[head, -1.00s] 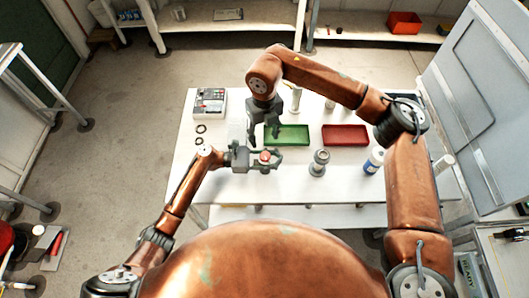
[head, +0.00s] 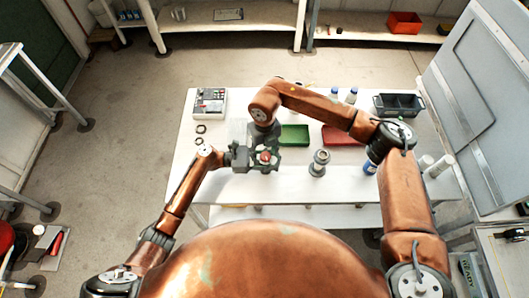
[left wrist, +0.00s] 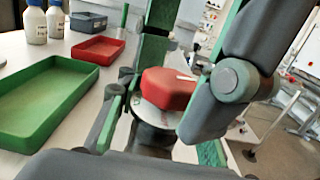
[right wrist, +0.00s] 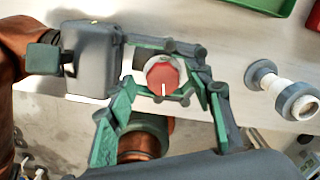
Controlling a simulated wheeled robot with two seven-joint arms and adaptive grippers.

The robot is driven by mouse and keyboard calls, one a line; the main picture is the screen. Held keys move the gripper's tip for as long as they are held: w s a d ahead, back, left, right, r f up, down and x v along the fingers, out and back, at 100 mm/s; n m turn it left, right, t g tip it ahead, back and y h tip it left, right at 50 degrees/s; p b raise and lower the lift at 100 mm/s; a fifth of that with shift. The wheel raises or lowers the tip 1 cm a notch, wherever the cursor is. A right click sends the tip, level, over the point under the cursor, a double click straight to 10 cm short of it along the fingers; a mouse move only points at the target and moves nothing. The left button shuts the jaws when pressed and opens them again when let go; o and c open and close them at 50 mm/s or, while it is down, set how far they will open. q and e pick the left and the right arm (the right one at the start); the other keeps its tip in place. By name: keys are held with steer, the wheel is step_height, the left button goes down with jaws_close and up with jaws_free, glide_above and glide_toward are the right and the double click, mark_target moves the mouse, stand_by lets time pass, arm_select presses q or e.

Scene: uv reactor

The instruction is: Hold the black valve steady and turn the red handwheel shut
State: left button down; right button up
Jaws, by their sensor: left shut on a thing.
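The red handwheel (head: 265,156) faces up on the black valve at the table's front left; it also shows in the left wrist view (left wrist: 168,88) and the right wrist view (right wrist: 162,77). The black valve's body (left wrist: 153,132) is mostly hidden below the wheel. My left gripper (head: 270,160) is shut on the black valve from the left, its fingers on either side of it. My right gripper (right wrist: 165,105) comes from above. Its fingers are open, one on each side of the red handwheel, and I cannot tell whether they touch it.
A green tray (head: 295,135) and a red tray (head: 340,136) lie behind the valve. A grey fitting (head: 319,163) stands to the right. A grey bin (head: 398,105) and several bottles stand farther right and back. A control box (head: 210,101) and black rings lie at the left.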

steer(key=shift+a, duration=0.1)
steer(key=c, duration=1.2)
steer(key=shift+o, duration=0.2)
steer(key=shift+s, duration=0.1)
steer(key=m, duration=0.2)
steer(key=shift+a+m, duration=0.15)
steer(key=shift+m, duration=0.25)
arm_select(q)
steer(key=shift+d, duration=0.1)
arm_select(e)
steer(key=m, duration=0.3)
steer(key=shift+m, duration=0.3)
arm_select(q)
steer(key=shift+w, duration=0.1)
arm_select(e)
steer(key=m, duration=0.3)
steer(key=shift+d+m, duration=0.25)
steer(key=shift+m, duration=0.15)
arm_select(q)
steer(key=shift+w+a, duration=0.1)
steer(key=shift+a, duration=0.2)
arm_select(e)
steer(key=m, duration=0.3)
steer(key=shift+d+f+m, duration=0.1)
steer(key=shift+d+m, duration=0.1)
steer(key=shift+m, duration=0.1)
steer(key=m, duration=0.4)
steer(key=shift+d, duration=0.15)
steer(key=shift+m, duration=1.6)
